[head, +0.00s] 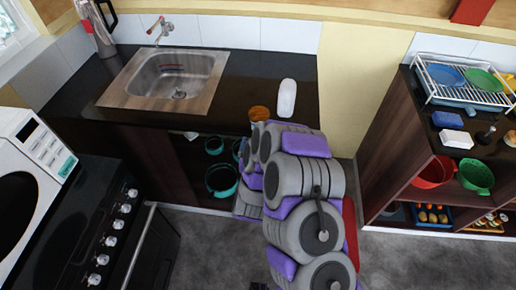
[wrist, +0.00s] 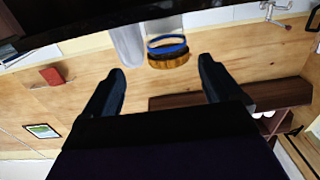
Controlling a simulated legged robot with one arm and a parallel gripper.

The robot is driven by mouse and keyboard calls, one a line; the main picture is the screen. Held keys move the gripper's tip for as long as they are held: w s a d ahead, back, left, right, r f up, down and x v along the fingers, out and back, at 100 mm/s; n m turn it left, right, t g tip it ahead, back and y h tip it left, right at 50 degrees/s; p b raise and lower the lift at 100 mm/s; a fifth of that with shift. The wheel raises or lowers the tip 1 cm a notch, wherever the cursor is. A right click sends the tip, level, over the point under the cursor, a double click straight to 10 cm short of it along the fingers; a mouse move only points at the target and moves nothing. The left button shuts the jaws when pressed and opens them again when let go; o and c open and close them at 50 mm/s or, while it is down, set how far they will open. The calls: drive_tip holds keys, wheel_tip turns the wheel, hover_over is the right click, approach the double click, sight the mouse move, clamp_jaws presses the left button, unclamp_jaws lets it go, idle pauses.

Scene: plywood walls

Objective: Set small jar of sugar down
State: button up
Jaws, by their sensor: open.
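The small jar of sugar (wrist: 168,52) shows in the upside-down wrist view with a wooden lid and a blue band. It appears to stand on the dark counter, just beyond my fingertips and apart from both fingers. In the head view an orange-brown lid (head: 259,113), which looks like the jar's, shows at the counter's front edge, and my arm hides the rest. My gripper (wrist: 162,66) is open and empty, with its two dark fingers spread wide. In the head view my arm hides the gripper.
A white container (head: 287,97) stands close beside the jar. The sink (head: 175,75) is to the left, with bare counter (head: 235,85) between. Pots (head: 221,180) sit on the shelf below. A shelf unit with a dish rack (head: 465,95) is at right, a stove (head: 75,220) at left.

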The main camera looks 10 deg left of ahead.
drive_tip(key=shift+s+d+r+b, duration=0.1)
drive_tip(key=shift+s+r+b, duration=0.1)
drive_tip(key=shift+s, duration=0.25)
drive_tip(key=shift+s+r+b, duration=0.1)
drive_tip(key=shift+s+b, duration=0.05)
drive_tip(key=shift+s, duration=0.3)
